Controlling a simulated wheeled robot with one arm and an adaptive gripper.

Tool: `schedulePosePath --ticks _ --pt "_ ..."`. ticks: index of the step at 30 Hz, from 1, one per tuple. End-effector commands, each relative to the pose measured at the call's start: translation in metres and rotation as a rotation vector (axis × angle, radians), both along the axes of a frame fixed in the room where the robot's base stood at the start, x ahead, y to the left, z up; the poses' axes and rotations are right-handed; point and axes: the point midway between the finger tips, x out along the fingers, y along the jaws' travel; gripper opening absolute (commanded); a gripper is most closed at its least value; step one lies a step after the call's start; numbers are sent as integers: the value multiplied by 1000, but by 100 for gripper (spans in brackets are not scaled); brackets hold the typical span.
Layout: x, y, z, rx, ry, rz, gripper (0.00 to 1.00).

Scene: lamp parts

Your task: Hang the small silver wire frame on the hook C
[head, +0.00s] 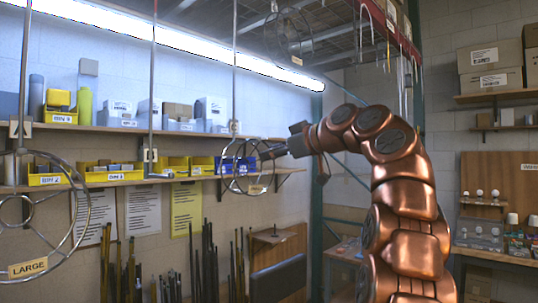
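The small silver wire frame (224,171) is a round frame with inner wires and a pale tag. It stands roughly upright near the middle of the head view, at the lower end of the right-hand hanging rod (235,72). That rod carries a small label plate (235,127) whose letter is too small to read surely. My gripper (268,151) comes from the right and appears shut on the frame's right side. The frame and gripper overlap the rod's hook end, so I cannot tell whether the frame touches the hook or is on it.
A large wire frame (28,268) tagged LARGE hangs at the left on another rod (22,75). A middle rod (153,80) ends in a bare hook. Another round wire frame (290,30) hangs above. Shelves with yellow and blue bins (202,166) stand behind.

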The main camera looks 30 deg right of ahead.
Motion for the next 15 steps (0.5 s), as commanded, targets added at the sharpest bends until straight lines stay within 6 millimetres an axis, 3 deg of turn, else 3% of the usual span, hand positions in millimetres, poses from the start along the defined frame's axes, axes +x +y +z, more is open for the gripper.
schedulePosePath --ticks 9,15 --pt "-59 -14 14 2 -4 0 35" --pt "-84 -21 19 1 -3 0 35"
